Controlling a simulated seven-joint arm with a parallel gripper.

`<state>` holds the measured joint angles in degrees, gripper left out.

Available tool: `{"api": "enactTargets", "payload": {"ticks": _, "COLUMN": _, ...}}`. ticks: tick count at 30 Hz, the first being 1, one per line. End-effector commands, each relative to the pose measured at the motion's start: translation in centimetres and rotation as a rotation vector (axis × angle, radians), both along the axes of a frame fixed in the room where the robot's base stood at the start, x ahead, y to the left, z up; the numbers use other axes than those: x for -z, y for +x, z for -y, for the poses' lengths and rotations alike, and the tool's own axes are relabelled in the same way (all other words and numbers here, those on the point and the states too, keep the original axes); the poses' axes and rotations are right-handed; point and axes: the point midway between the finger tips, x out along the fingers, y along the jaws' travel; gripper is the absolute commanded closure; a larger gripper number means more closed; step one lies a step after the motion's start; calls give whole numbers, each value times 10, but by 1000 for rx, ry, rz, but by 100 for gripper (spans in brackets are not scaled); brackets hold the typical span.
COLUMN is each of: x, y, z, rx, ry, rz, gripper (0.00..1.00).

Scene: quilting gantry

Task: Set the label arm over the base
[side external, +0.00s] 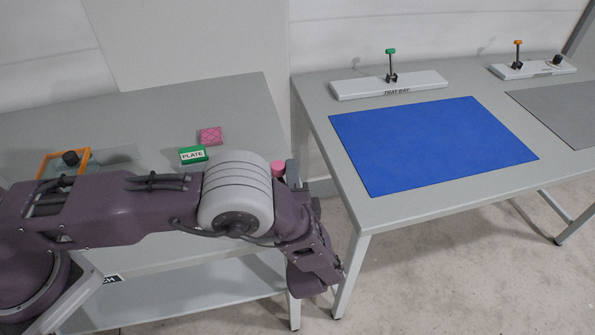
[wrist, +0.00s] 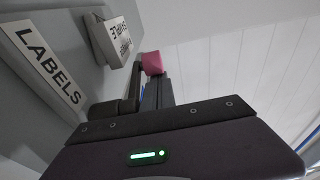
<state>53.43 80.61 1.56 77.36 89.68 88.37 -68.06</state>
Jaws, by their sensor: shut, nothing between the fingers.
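A pink knob (wrist: 153,62) shows just beyond my fingers in the wrist view; it also shows behind my wrist in the side view (side external: 278,169). Whatever carries the knob is mostly hidden by my arm, so I cannot tell which part is the label arm or its base. A sign reading LABELS (wrist: 45,62) lies on the grey table at left. My gripper (wrist: 154,94) is shut and empty, close to the knob; I cannot tell whether they touch. In the side view my wrist covers the fingers.
On the left table (side external: 245,100) are a green PLATE block (side external: 193,154), a pink block (side external: 210,136) and an orange frame (side external: 83,153). The right table holds a blue mat (side external: 430,145), a green-knobbed lever (side external: 391,65) and an orange-knobbed lever (side external: 518,55). A floor gap separates the tables.

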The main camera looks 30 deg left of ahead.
Motion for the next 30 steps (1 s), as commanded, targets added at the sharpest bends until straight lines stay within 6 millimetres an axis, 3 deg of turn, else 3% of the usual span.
{"api": "enactTargets", "payload": {"ticks": 13, "x": 0, "y": -11, "z": -13, "rx": -337, "ry": -1, "rz": 1, "gripper": 100}}
{"api": "enactTargets", "payload": {"ticks": 30, "x": 0, "y": -16, "z": -18, "rx": -342, "ry": 2, "rz": 0, "gripper": 100}}
